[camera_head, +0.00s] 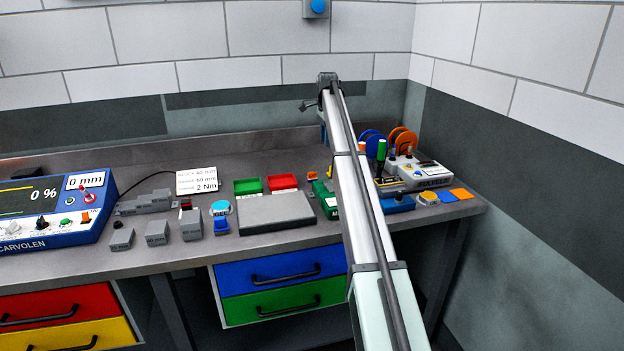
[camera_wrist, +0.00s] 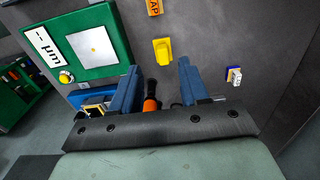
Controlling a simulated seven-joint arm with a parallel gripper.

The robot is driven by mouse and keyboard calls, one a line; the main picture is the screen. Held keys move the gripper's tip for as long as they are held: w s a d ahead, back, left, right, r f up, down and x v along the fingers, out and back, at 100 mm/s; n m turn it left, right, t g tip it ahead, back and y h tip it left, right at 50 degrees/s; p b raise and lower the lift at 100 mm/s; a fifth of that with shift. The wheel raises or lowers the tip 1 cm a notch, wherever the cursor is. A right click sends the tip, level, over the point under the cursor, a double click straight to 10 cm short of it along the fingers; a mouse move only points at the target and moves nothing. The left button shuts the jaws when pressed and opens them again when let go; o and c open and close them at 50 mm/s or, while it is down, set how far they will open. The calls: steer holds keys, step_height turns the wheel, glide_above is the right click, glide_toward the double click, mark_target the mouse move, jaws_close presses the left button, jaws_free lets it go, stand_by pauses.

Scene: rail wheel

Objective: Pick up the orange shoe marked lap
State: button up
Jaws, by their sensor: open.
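The orange shoe (camera_wrist: 155,7) is at the top edge of the wrist view. It is cut off there, with only "AP" of its marking readable. A yellow shoe (camera_wrist: 162,50) lies between it and my gripper. My gripper (camera_wrist: 157,75) is open, its blue fingers apart and pointing toward the yellow shoe, well short of the orange one. A black and orange handle-like thing (camera_wrist: 151,97) shows between the fingers; I cannot tell how far below them it is.
A green gauge box (camera_wrist: 103,62) marked µm stands left of the fingers. A small white and blue item (camera_wrist: 233,75) is on the right. Bare grey bench (camera_wrist: 210,30) lies around the shoes. In the head view a grey instrument (camera_head: 425,174) stands right of my arm.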

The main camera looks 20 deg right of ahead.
steer(key=a, duration=0.6)
glide_above(311, 173)
step_height(311, 173, down, 7)
steer(key=shift+w+d, duration=0.1)
steer(key=shift+w+d+f, duration=0.1)
steer(key=shift+f, duration=1.4)
steer(key=shift+w+d+f, duration=0.1)
steer(key=shift+f, duration=1.35)
jaws_close()
